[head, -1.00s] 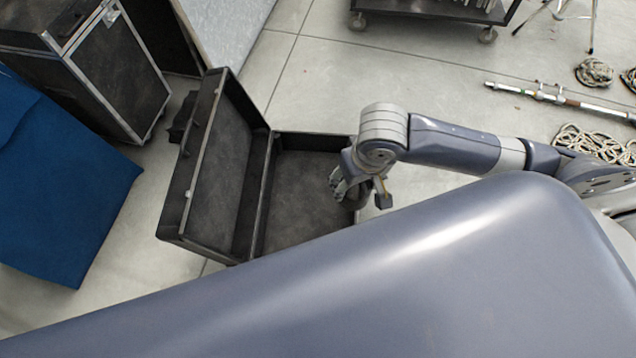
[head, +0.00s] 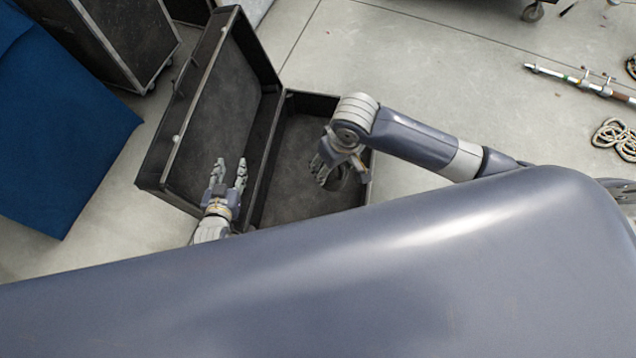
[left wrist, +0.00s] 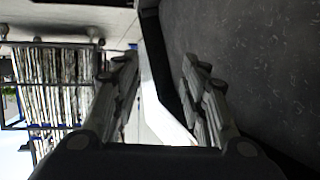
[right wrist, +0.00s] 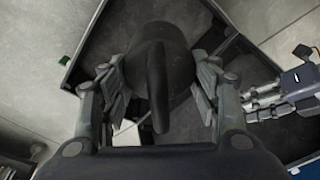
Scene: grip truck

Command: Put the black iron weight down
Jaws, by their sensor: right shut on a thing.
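The black iron weight (right wrist: 160,62) is a dark rounded body with a thick handle in the right wrist view. My right gripper (right wrist: 158,100) is shut on it. In the head view my right gripper (head: 324,168) is over the base of an open black case (head: 290,195), and the weight is mostly hidden behind it. I cannot tell whether the weight touches the case floor. My left gripper (head: 229,170) is open and empty in front of the case's raised lid (head: 205,135). In the left wrist view its fingers (left wrist: 160,95) are apart with nothing between them.
A blue covered block (head: 60,130) stands at the left, with a black flight case (head: 110,40) behind it. A metal pole (head: 575,80) and coiled rope (head: 612,138) lie on the floor at the right. The floor behind the case is clear.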

